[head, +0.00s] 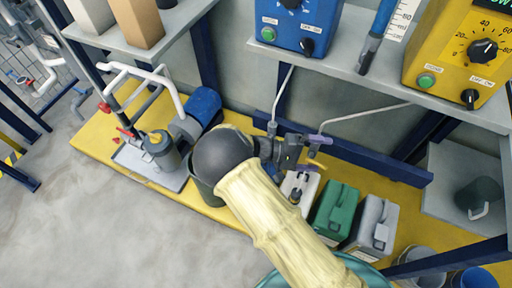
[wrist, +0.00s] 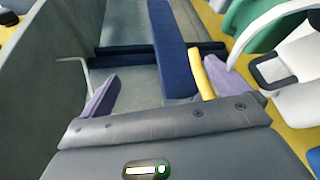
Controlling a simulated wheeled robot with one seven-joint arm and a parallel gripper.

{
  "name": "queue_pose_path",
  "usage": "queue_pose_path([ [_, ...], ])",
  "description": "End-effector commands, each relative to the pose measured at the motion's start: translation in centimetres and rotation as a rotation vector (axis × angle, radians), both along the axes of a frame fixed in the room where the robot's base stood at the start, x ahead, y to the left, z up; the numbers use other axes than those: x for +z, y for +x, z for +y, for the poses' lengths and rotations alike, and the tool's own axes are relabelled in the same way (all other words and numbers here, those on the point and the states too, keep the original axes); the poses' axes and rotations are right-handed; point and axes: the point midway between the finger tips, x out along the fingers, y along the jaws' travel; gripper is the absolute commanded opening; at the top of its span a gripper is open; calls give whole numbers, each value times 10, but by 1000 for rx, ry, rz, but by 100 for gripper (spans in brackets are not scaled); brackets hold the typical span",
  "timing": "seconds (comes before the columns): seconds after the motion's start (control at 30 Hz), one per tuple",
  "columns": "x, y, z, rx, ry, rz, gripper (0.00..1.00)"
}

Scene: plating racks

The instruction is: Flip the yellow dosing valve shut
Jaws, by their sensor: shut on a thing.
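The yellow dosing valve (wrist: 202,75) shows in the wrist view as a short yellow lever, close beside the right purple finger. In the head view it is a small yellow spot (head: 313,156) at my gripper. The gripper also shows in the head view (head: 318,151), reaching right at the back of the yellow bench. The valve's body and the lever's contact with the left finger cannot be made out.
A white jug (head: 300,186), a green canister (head: 334,211) and a grey canister (head: 374,222) stand just below my gripper. A dark blue rail (head: 375,162) runs behind it. A shelf above holds a blue controller (head: 300,22) and a yellow controller (head: 462,55).

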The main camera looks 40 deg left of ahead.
Motion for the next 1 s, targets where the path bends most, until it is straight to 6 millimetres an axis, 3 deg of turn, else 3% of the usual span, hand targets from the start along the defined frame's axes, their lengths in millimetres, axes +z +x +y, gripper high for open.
queue_pose_path([
  [0.03,12,-1,12,18,12,-19,82],
  [0.2,12,-7,19,18,12,-20,79],
  [0.23,12,-8,20,19,13,-19,69],
  [0.27,11,-9,21,18,13,-20,48],
  [0.3,11,-10,22,17,13,-18,35],
  [1.0,7,-37,49,10,8,-8,35],
])
